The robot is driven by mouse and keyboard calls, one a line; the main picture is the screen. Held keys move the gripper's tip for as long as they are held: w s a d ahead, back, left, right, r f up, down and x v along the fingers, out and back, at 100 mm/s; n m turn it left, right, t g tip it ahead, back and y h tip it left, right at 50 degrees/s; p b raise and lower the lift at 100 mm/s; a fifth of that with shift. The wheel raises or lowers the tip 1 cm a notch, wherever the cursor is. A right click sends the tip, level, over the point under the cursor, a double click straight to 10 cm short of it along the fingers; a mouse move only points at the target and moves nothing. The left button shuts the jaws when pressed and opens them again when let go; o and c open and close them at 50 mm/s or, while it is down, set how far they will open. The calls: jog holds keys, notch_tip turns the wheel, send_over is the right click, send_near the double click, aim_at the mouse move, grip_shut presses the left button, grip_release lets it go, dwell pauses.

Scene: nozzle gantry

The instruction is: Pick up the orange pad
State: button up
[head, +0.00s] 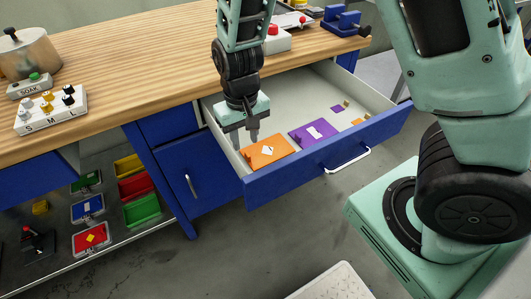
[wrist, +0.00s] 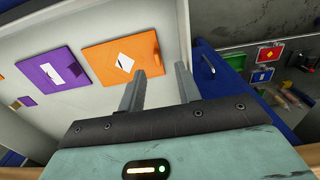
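The orange pad (head: 270,153) is a flat square plate with a white diamond label. It lies in the front left corner of the open drawer (head: 290,178). It also shows in the wrist view (wrist: 100,71), with a small tab on its right edge. My gripper (head: 246,143) points down into the drawer at the pad's left side. In the wrist view my gripper (wrist: 158,70) has its fingers apart with nothing between them. The left fingertip overlaps the pad's edge in the picture; I cannot tell whether it touches.
A purple pad (head: 314,133) lies right of the orange one, with smaller orange and purple pieces farther right. The drawer walls are close to my gripper. The wooden worktop (head: 150,75) is behind, with a size button box (head: 50,110). Coloured trays (head: 140,190) stand on the shelf below.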

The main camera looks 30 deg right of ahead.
aim_at(248, 155)
jog(key=shift+w+d+f+b, duration=0.15)
jog(key=shift+f+b, duration=0.15)
jog(key=shift+f, duration=1.3)
jog(key=shift+s+d+f+b, duration=0.1)
jog(key=shift+f+b, duration=0.15)
jog(key=shift+f, duration=1.3)
grip_shut()
